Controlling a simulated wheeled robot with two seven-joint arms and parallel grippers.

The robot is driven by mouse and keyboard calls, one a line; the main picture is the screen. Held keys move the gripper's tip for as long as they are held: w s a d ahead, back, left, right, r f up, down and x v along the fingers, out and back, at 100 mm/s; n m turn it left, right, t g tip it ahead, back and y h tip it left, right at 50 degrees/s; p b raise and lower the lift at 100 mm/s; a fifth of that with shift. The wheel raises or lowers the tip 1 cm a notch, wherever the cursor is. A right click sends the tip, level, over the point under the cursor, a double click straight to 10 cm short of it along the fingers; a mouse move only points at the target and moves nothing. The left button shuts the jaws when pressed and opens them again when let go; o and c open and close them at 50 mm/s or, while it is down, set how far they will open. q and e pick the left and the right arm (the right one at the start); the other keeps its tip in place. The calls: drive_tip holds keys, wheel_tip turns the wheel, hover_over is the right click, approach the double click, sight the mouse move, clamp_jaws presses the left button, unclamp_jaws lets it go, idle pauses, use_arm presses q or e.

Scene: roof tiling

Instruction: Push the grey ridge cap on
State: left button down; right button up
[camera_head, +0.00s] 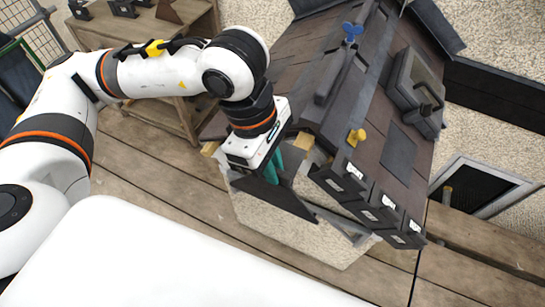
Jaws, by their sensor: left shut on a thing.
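My left gripper (272,165) reaches in from the left and hangs by the front gable end of the small model roof (345,110). Its teal fingers are shut on a dark grey angled piece, which looks like the grey ridge cap (275,197). The piece is tilted and partly hidden by the gripper. Bare pale wood (307,145) shows at the front end of the ridge, just right of the gripper. I cannot tell whether the cap touches the roof. My right gripper is not in view.
A yellow knob (357,136) and a blue wing-shaped knob (352,31) stand on the roof. Dark pieces with white labels (370,212) line its front right edge. A framed window (415,80) stands on the right slope. A wooden bench (200,25) is behind my left arm.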

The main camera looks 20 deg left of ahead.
sight(286, 152)
use_arm(q)
drive_tip(key=shift+w, duration=0.1)
drive_tip(key=shift+w+f, duration=0.35)
drive_tip(key=shift+w, duration=0.05)
drive_tip(key=shift+w+f+b, duration=0.25)
drive_tip(key=shift+w+f, duration=0.35)
drive_tip(key=shift+w, duration=0.25)
drive_tip(key=shift+w+f+b, duration=0.25)
drive_tip(key=shift+w+f, duration=0.3)
drive_tip(key=shift+w, duration=0.3)
drive_tip(key=shift+w+r+p, duration=0.1)
drive_tip(key=shift+w+p, duration=0.3)
drive_tip(key=shift+w, duration=0.25)
drive_tip(key=w, duration=0.2)
drive_tip(key=shift+w+d+p, duration=0.1)
drive_tip(key=shift+w+p, duration=0.2)
drive_tip(key=shift+p, duration=0.05)
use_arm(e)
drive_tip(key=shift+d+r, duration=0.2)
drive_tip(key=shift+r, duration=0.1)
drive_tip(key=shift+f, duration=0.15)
